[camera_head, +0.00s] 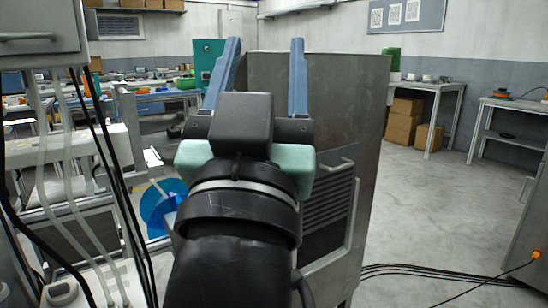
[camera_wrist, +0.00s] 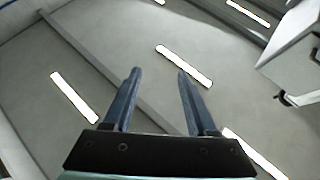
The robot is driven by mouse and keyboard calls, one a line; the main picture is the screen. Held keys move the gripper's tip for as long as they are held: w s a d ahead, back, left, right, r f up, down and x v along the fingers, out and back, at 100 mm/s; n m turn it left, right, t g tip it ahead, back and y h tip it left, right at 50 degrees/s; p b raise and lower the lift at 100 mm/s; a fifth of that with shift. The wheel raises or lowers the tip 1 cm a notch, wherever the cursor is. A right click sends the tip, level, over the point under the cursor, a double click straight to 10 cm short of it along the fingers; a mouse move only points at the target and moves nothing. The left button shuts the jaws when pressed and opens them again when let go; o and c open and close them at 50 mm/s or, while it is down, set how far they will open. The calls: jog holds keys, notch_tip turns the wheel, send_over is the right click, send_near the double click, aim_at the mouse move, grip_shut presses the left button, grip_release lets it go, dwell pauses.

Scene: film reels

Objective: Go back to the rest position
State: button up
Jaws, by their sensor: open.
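My gripper (camera_head: 266,45) is raised in the middle of the head view, with its two blue fingers spread apart and pointing up. Nothing is between the fingers. In the wrist view my gripper (camera_wrist: 158,73) is also open and empty, set against the ceiling. My dark arm and wrist fill the lower middle of the head view and hide part of what stands behind them. I cannot make out a film reel for certain.
A grey metal cabinet (camera_head: 345,110) stands right behind my gripper. A blue round object (camera_head: 160,205) is low on the left. Cables (camera_head: 430,272) run over the floor at right. Cardboard boxes (camera_head: 403,120) sit under a table (camera_head: 447,88). Floor between the right-hand tables is clear.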

jog(key=s+d+r+n+t+y+p, duration=0.1)
jog(key=s+r+t+y+p, duration=0.1)
jog(key=s+r+p, duration=0.4)
notch_tip(320, 180, up, 38)
jog(key=p, duration=3.3)
jog(key=shift+s, duration=0.35)
jog(key=shift+a+f, duration=0.1)
jog(key=shift+c, duration=0.6)
